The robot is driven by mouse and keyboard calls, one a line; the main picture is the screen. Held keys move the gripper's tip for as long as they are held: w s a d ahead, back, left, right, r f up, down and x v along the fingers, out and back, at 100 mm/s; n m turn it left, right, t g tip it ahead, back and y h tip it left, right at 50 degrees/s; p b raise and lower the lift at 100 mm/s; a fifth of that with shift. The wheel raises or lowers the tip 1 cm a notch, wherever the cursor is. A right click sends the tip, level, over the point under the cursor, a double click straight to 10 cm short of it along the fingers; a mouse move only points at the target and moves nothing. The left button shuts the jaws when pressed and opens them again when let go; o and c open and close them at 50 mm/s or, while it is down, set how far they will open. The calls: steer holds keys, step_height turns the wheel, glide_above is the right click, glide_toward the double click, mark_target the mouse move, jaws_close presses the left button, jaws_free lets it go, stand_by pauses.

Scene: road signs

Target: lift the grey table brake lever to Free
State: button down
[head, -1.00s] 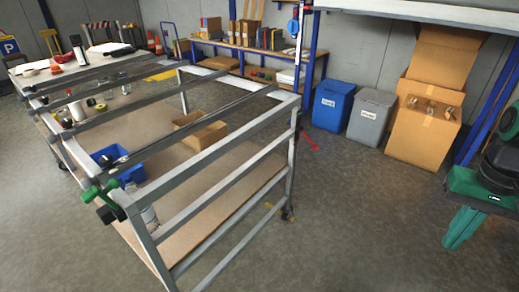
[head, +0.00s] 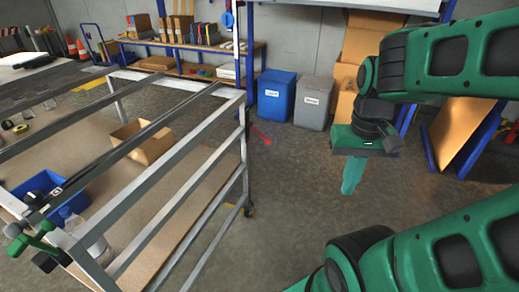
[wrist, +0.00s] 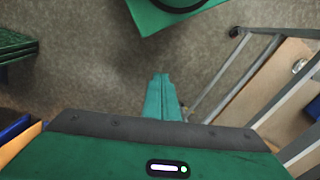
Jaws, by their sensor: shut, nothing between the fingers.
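The grey metal table frame (head: 205,148) fills the left of the head view, and part of it shows at the right of the wrist view (wrist: 240,83). A red lever-like bar (head: 261,135) slants down beside its far right leg; I cannot read any Free marking or tell for sure that it is the brake lever. My gripper (head: 351,188) has its green fingers shut and pointing down, empty, over open floor to the right of the table and apart from it. The closed fingers also show in the wrist view (wrist: 162,88).
A green clamp with dark knobs (head: 35,240) sits on the table's near left corner. A blue bin (head: 275,98) and a grey bin (head: 313,103) stand by the wall, with cardboard (head: 345,105) beside them. The floor between table and gripper is clear.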

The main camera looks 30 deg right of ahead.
mark_target(260, 135)
steer(key=w+d+f+n+h, duration=0.3)
steer(key=w+d+f, duration=0.15)
steer(key=w, duration=0.65)
steer(key=w+d+f+n+t+h, duration=0.1)
steer(key=w+d+f+n+h, duration=0.25)
steer(key=w, duration=0.65)
steer(key=w+d+f+n+h, duration=0.1)
steer(key=w+d+f+h, duration=0.35)
steer(key=w, duration=0.65)
steer(key=w+a+f+n+t, duration=0.5)
steer(key=w+a+f+n, duration=0.2)
steer(key=w+f+n, duration=0.1)
steer(key=w+a+f+n+t, duration=0.6)
steer(key=w+a+f+n, duration=0.1)
steer(key=w+f, duration=0.3)
steer(key=shift+w+f+n, duration=0.4)
steer(key=shift+f+n, duration=0.1)
steer(key=shift+n, duration=0.15)
steer(key=w+d, duration=0.6)
steer(key=d, duration=0.4)
steer(key=shift+w+r, duration=0.2)
steer(key=shift+r, duration=0.2)
